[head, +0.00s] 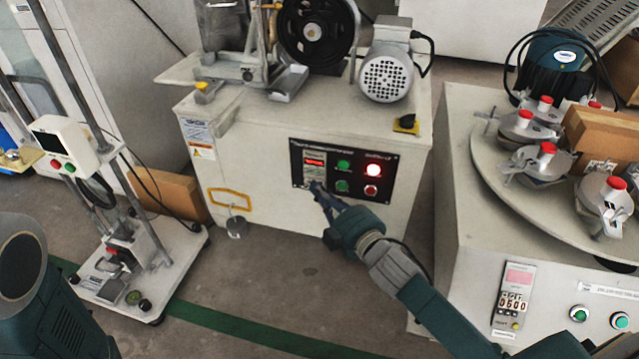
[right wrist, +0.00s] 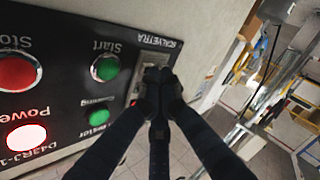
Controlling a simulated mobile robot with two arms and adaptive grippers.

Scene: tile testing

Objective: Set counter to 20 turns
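The counter (head: 314,162) with a red lit display is set in the black control panel (head: 327,188) on the front of the middle white machine. Its digits are too small to read. My right gripper (head: 314,187) reaches up from the lower right, its fingertips at the counter's lower edge. In the right wrist view the panel appears upside down, and the fingers (right wrist: 158,76) converge with their tips together in front of the counter, hiding most of it. I cannot tell whether they touch it. Nothing shows between the tips. My left gripper is out of view.
A small test stand (head: 160,270) stands at left. Floor between is clear.

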